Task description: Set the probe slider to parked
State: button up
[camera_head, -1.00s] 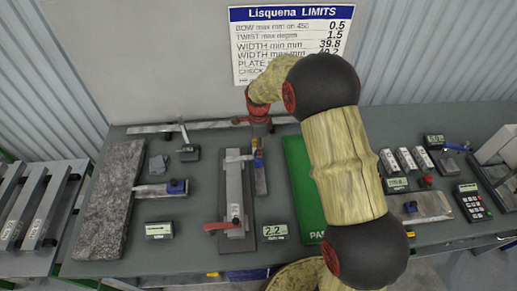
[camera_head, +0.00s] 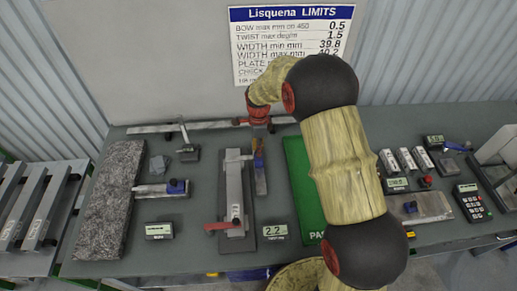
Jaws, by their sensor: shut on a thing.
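The twist fixture (camera_head: 236,190) is a long grey block with a pale bar on a dark base, left of the green plate. A narrow grey strip (camera_head: 261,181) stands along its right side, with a small yellow and blue piece at its far end that looks like the probe slider (camera_head: 258,150). My gripper (camera_head: 259,130) is at this far end, below my red wrist, and is shut on what looks like the slider. The fingertips are small and hard to make out. A red lever (camera_head: 222,226) lies across the fixture's near end. The display (camera_head: 275,231) reads 2.2.
A rough stone slab (camera_head: 107,200) and a blue-knobbed gauge (camera_head: 175,187) lie left. A green plate (camera_head: 301,185) lies right, partly behind my arm. A straight bar (camera_head: 160,128) runs along the back. Small instruments and a calculator (camera_head: 472,202) are far right.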

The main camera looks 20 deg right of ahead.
jog(key=shift+w, duration=0.1)
grip_shut()
jog(key=w, duration=0.3)
jog(key=w+d, duration=0.1)
jog(key=w, duration=0.2)
jog(key=w+d, duration=0.1)
jog(key=w, duration=0.2)
jog(key=shift+w, duration=0.35)
jog(key=shift+w+r, duration=0.1)
jog(key=o, duration=0.8)
grip_release()
jog(key=shift+w, duration=0.2)
jog(key=shift+c, duration=0.2)
jog(key=shift+o, duration=1.1)
jog(key=shift+s, duration=0.1)
notch_tip(320, 180, up, 12)
